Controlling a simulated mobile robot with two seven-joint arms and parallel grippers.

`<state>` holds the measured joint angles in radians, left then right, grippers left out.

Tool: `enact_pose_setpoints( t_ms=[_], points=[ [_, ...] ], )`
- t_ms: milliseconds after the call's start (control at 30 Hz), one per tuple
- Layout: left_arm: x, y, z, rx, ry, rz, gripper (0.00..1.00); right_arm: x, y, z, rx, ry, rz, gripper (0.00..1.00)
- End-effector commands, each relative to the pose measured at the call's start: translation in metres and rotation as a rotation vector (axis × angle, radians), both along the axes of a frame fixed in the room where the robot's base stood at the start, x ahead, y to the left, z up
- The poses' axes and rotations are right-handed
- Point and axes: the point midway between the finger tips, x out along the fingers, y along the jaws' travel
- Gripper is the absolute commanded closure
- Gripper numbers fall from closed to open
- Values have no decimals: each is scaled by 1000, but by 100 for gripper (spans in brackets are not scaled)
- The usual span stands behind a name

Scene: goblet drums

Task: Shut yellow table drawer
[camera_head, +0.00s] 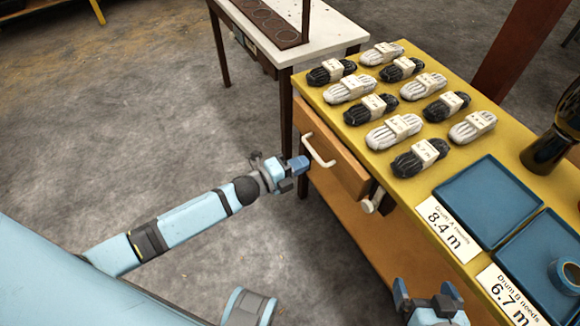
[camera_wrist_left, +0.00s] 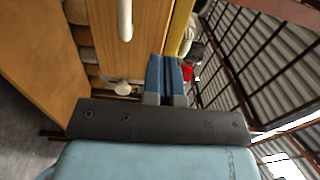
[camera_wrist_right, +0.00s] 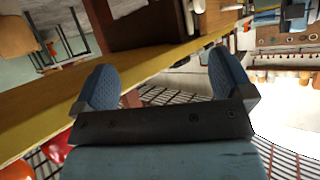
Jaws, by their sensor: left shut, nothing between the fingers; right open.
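The yellow-topped table (camera_head: 475,147) runs along the right of the head view. Its wooden drawer front (camera_head: 345,168) carries a white bar handle (camera_head: 318,151); both also show in the left wrist view, the front (camera_wrist_left: 150,32) and the handle (camera_wrist_left: 124,18). I cannot tell how far the drawer stands out. My left gripper (camera_head: 301,165) is shut and empty, its fingertips close to the front beside the handle's lower end; contact is unclear. Its fingers show together in its wrist view (camera_wrist_left: 164,75). My right gripper (camera_head: 428,292) is open and empty near the table's front side.
Several black and white strapped bundles (camera_head: 394,130) lie on the tabletop. Blue trays (camera_head: 487,200) with label cards (camera_head: 447,229) and a dark drum (camera_head: 550,150) are to the right. A white round knob (camera_head: 368,206) sits below the drawer's right end. A white table (camera_head: 330,40) stands behind.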

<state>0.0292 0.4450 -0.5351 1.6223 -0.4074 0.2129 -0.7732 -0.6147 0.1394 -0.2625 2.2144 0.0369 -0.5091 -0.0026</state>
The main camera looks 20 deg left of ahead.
Motion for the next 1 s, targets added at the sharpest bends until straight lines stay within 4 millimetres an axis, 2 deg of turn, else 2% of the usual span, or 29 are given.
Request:
enact_pose_setpoints(
  t_ms=[33,200,400,567,900,1000],
  points=[
    [11,-7,0,-1,-3,0,100,0,0,-1,2,-2,0,1],
    [37,-29,0,0,-2,-1,100,0,1,-2,8,-7,2,1],
    [58,-45,-1,0,-1,-1,100,1,2,-3,14,-10,2,1],
    [65,-50,-1,1,0,0,100,1,2,-3,16,-11,3,1],
    [66,-51,0,1,-1,0,100,1,3,-1,18,-15,3,1],
    [75,-58,1,0,-3,0,100,1,3,-2,18,-15,3,1]
  ],
)
